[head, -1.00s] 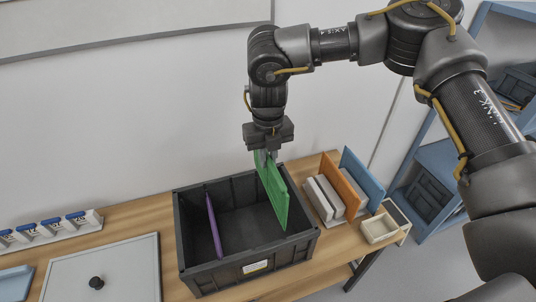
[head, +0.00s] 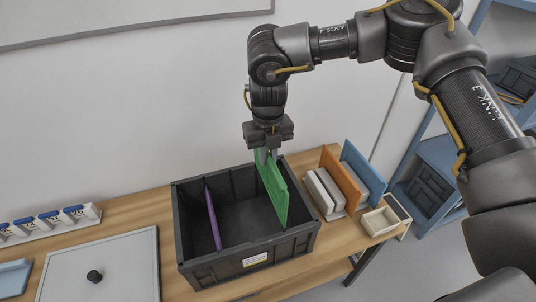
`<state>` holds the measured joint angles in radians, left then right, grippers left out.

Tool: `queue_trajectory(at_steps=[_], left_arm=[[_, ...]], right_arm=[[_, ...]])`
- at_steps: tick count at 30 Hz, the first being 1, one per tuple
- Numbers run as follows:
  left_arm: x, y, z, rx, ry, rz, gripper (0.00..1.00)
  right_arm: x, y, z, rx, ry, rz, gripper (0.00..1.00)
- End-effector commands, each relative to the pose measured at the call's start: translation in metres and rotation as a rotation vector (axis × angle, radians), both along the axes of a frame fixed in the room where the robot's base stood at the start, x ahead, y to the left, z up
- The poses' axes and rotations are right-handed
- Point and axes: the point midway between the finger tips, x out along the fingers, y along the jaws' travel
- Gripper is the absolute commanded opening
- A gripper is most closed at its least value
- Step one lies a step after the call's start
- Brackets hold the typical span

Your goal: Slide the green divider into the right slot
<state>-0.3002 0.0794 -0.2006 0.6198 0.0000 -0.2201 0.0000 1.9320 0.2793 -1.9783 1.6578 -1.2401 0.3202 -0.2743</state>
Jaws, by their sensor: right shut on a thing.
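The green divider (head: 272,191) is a thin upright panel over the right part of the black crate (head: 196,267). My right gripper (head: 266,157) points down and is shut on the divider's top edge near its far end. The divider's lower part is inside the crate, and its top stands above the rim. I cannot tell whether its edges sit in the right slot. A purple divider (head: 213,219) stands upright in the left part of the crate. My left gripper is not in view.
A rack with grey panels (head: 324,191), an orange panel (head: 339,178) and a blue panel (head: 363,172) stands right of the crate. A small beige bin (head: 378,222) is beside it. A grey lidded board (head: 105,264) lies left on the wooden table (head: 152,204).

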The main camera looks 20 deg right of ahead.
Motion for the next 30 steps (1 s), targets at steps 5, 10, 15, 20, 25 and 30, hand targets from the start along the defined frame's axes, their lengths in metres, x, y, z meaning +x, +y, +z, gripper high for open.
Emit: queue_trajectory(at_steps=[5,10,15,20,25,30], left_arm=[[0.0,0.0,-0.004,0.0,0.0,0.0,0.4],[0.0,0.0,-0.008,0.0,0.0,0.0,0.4],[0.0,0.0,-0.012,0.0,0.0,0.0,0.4],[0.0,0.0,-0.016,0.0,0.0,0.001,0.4],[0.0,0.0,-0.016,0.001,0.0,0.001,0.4],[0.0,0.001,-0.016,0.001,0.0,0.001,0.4]], right_arm=[[0.0,0.0,-0.005,0.0,0.0,0.0,0.0],[0.0,0.0,-0.012,0.0,0.0,0.0,0.0],[0.0,0.0,-0.019,0.0,0.0,0.0,0.0],[0.0,0.0,-0.025,0.0,0.001,0.0,0.0],[0.0,0.0,-0.025,0.0,0.0,0.0,0.0],[0.0,0.0,-0.025,0.0,0.0,0.0,0.0]])
